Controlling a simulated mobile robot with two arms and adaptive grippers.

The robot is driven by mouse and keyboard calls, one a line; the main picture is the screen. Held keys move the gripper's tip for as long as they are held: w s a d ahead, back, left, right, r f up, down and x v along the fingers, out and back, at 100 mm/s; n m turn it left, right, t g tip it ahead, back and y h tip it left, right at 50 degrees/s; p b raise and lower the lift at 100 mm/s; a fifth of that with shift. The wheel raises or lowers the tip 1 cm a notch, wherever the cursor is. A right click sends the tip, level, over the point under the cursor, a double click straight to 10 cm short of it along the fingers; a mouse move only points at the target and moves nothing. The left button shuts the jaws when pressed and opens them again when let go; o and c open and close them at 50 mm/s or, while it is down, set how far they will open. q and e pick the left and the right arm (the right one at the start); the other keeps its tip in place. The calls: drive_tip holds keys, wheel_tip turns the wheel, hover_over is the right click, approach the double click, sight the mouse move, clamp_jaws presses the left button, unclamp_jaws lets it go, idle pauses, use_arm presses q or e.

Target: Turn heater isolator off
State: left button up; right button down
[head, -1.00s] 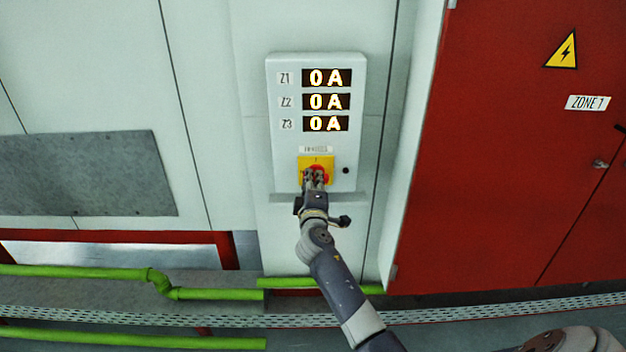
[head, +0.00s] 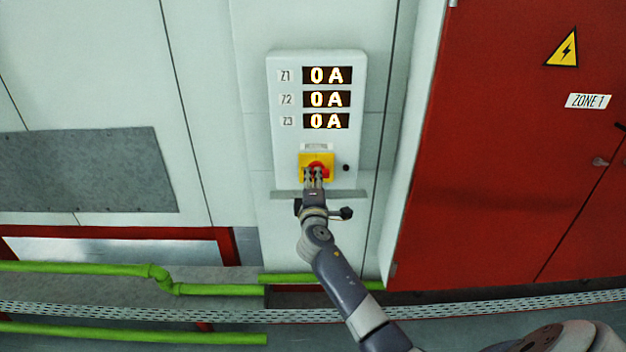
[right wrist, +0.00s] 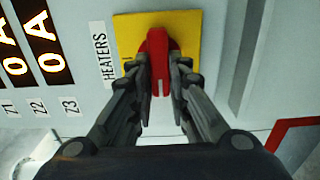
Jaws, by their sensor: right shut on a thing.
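The heater isolator is a red knob (head: 319,167) on a yellow plate (head: 303,160), low on a pale wall box (head: 288,146). In the right wrist view the red knob (right wrist: 157,46) stands between my fingers, in front of the yellow plate (right wrist: 190,22) beside the HEATERS label (right wrist: 104,54). Its grip lies across the box's upright direction. My right gripper (head: 315,176) is shut on the knob, one finger on each side; it also shows in the right wrist view (right wrist: 160,75). My left gripper is out of view.
Displays Z1 (head: 327,75), Z2 (head: 326,99) and Z3 (head: 326,121) each read 0 A. A grey ledge (head: 345,194) juts below the plate. A red cabinet (head: 500,140) stands right. Green pipes (head: 220,290) run low along the wall.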

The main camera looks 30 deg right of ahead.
drive_tip(key=c, duration=1.5)
unclamp_jaws()
drive_tip(key=v, duration=1.2)
